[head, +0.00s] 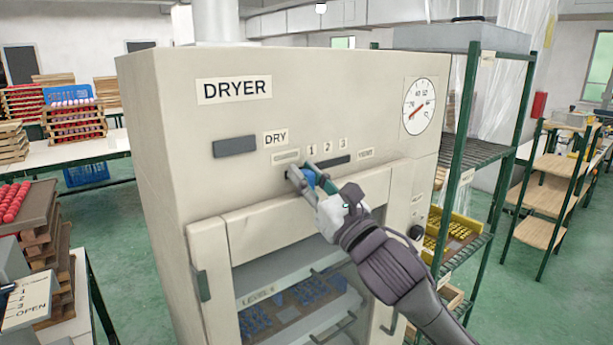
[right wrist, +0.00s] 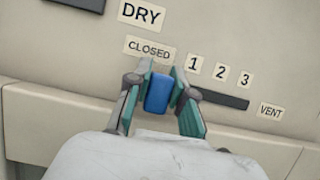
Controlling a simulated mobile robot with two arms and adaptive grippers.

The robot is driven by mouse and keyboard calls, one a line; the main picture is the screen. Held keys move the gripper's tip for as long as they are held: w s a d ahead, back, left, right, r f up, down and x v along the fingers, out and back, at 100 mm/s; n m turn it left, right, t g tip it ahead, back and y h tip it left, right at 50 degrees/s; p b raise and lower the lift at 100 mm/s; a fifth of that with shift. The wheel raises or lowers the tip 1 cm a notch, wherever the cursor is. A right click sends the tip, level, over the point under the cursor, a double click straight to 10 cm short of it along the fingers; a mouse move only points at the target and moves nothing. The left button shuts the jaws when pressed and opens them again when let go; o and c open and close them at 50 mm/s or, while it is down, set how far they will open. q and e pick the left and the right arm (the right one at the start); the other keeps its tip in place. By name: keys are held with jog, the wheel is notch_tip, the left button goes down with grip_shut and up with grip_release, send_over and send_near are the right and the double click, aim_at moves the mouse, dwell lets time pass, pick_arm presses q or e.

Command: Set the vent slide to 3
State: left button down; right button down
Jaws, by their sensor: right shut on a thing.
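The vent slide is a blue knob (right wrist: 158,93) on a dark slot (right wrist: 225,98) in the front of the dryer (head: 160,120). In the right wrist view the knob sits left of the "1" label (right wrist: 195,65), below the "CLOSED" label (right wrist: 150,49). The "2" (right wrist: 220,71) and "3" (right wrist: 245,79) labels lie farther right along the slot. My right gripper (right wrist: 160,88) is shut on the blue knob, one finger on each side. It also shows in the head view (head: 309,175). My left gripper is not in view.
A "VENT" label (right wrist: 271,111) is right of the slot. Below is the dryer's glass door (head: 300,300) with trays inside. A round gauge (head: 419,106) is at upper right. A green shelf rack (head: 480,150) stands right of the dryer.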

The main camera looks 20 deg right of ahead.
aim_at(344, 150)
jog(key=w+d, duration=0.1)
jog(key=d, duration=0.3)
jog(key=w+d, duration=0.1)
jog(key=d, duration=0.2)
jog(key=w+d, duration=0.2)
jog(key=d, duration=0.2)
jog(key=shift+w+d, duration=0.1)
jog(key=shift+d, duration=0.25)
jog(key=shift+a+r, duration=0.1)
jog(key=c, duration=1.3)
grip_release()
jog(key=o, duration=0.3)
jog(key=shift+d, duration=0.2)
